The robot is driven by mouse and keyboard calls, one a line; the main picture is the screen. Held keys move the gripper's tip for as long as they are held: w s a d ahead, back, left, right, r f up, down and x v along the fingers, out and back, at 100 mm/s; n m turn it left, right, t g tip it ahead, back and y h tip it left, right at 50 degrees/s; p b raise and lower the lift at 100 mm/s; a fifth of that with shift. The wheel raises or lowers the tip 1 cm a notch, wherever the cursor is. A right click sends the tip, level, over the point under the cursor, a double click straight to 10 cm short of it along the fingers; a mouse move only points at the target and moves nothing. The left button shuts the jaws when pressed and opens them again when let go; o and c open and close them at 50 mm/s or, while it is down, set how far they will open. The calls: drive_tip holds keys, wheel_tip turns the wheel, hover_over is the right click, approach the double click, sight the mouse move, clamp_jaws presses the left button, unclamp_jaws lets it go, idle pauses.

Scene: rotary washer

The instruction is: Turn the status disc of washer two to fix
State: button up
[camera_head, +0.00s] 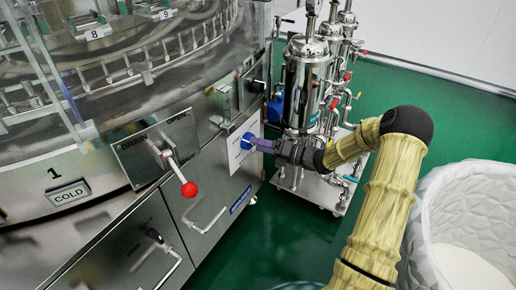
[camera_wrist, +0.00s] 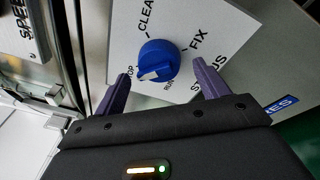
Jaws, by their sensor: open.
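The status disc (camera_wrist: 158,60) is a round blue knob on a white label plate (camera_wrist: 124,34) with CLEAN, FIX, RUN and STATUS around it, and a partly hidden word ending in OP. Its white pointer mark faces the lower left, nearest that partly hidden word. FIX is at the knob's upper right. My gripper (camera_wrist: 160,70) is open, with one purple finger on either side of the knob; I cannot tell whether they touch it. No washer number shows beside this plate.
A lever with a red ball (camera_head: 189,189) sticks out left of the plate, on a DRAIN/OPEN panel. Drawer handles (camera_head: 206,219) jut out below. A steel filter unit (camera_head: 305,85) stands close behind my gripper. A white bin (camera_head: 470,215) is at the right.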

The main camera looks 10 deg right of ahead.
drive_tip(key=shift+x, duration=0.95)
drive_tip(key=c, duration=0.9)
drive_tip(key=shift+d, duration=0.4)
drive_tip(key=shift+a, duration=0.3)
drive_tip(key=shift+w+m, duration=0.1)
drive_tip(key=shift+m, duration=0.2)
